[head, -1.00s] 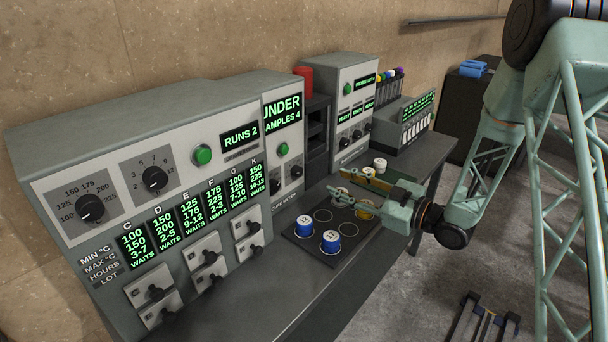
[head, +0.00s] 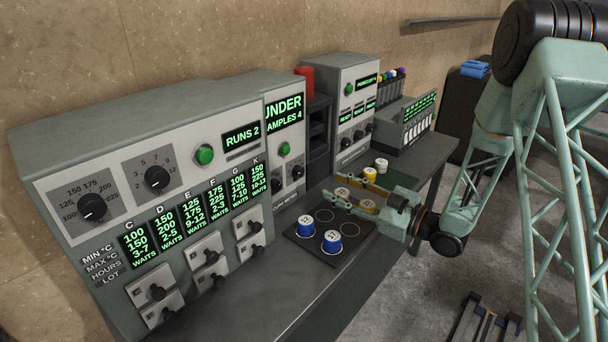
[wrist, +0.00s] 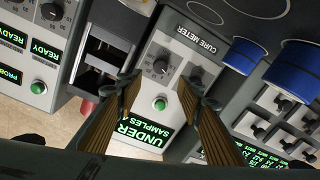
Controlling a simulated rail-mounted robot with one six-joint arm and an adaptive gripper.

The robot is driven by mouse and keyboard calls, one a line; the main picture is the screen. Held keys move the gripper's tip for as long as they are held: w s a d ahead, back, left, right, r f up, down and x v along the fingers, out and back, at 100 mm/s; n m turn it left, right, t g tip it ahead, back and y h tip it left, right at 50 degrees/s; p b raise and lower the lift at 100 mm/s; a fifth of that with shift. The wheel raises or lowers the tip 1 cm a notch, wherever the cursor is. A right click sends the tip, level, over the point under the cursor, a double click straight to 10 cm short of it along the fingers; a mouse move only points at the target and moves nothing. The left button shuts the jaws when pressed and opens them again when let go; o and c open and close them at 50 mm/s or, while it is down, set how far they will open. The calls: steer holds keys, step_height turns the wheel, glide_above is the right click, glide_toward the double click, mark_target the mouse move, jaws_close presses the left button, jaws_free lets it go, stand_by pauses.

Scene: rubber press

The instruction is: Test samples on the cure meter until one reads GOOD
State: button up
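The cure meter (head: 297,163) stands mid-bench; its display (head: 284,109) reads UNDER and SAMPLES 4. Its green button (head: 284,149) and a dial (wrist: 160,67) show in the wrist view too. My gripper (head: 332,182) is open and empty, in front of the meter over the sample mat. In the wrist view my fingers (wrist: 157,88) are apart, with the meter's face between them. Two blue cups with white tops (head: 307,222) (head: 331,242) sit at the mat's (head: 325,262) near side.
The large oven-like panel (head: 180,190) reads RUNS 2, with several lot displays showing WAITS. Right of the meter are a dark rack (head: 318,135), a press unit with READY displays (head: 350,105) and a low unit (head: 412,122) with coloured-cap tubes. The near bench strip is clear.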

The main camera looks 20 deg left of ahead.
mark_target(302, 172)
steer(key=shift+b+x, duration=0.7)
steer(key=shift+x, duration=5.85)
steer(key=c, duration=0.9)
